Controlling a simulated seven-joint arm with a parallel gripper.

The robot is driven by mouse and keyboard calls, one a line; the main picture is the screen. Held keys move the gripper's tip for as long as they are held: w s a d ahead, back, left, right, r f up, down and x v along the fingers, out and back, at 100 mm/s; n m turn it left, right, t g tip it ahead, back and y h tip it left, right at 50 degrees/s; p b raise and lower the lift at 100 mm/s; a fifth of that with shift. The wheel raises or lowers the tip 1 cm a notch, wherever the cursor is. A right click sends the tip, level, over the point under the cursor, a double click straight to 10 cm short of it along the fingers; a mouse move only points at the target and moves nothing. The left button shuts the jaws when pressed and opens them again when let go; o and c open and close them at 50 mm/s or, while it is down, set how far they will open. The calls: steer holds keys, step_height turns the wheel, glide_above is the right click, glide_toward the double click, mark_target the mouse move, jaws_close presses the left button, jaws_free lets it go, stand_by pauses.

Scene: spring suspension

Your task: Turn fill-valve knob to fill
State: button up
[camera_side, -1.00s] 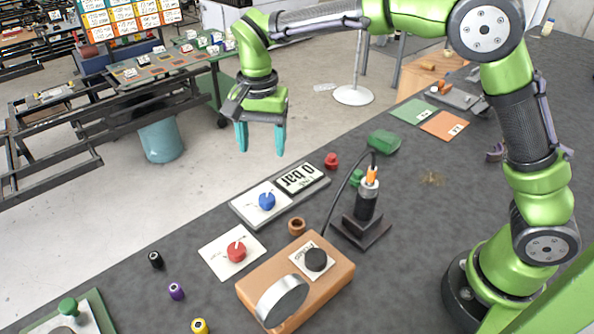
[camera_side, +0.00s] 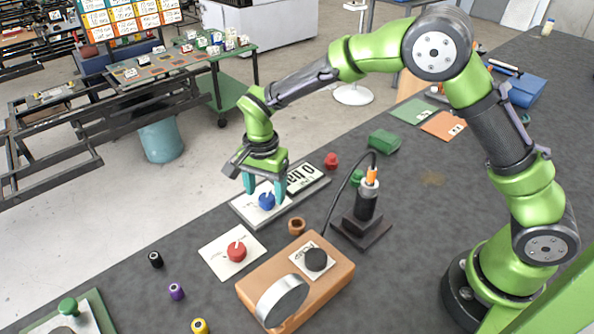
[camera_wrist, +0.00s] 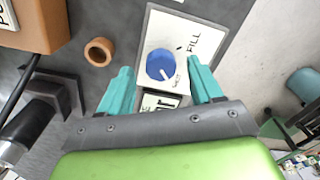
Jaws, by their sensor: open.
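The blue fill-valve knob (camera_side: 267,200) sits on a white panel (camera_side: 246,207) beside a "0 bar" display (camera_side: 303,178). In the wrist view the blue knob (camera_wrist: 161,64) lies between and ahead of my fingertips, with its white pointer line toward the lower right. The word FILL (camera_wrist: 193,43) is printed on the panel to the knob's upper right; another label below it is only partly readable. My gripper (camera_side: 264,188) is open and points down above the knob. Its teal fingers (camera_wrist: 162,80) stand on either side of the knob and appear apart from it.
A red knob (camera_side: 236,252) on a white plate is nearby. A copper ring (camera_side: 297,226), an orange block with a black knob (camera_side: 316,260) and a black stand with a cable (camera_side: 364,215) stand close by. A red piece (camera_side: 331,161) lies behind the display.

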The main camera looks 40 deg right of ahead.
steer(key=shift+f, duration=1.2)
steer(key=c, duration=1.1)
steer(key=shift+o, duration=0.2)
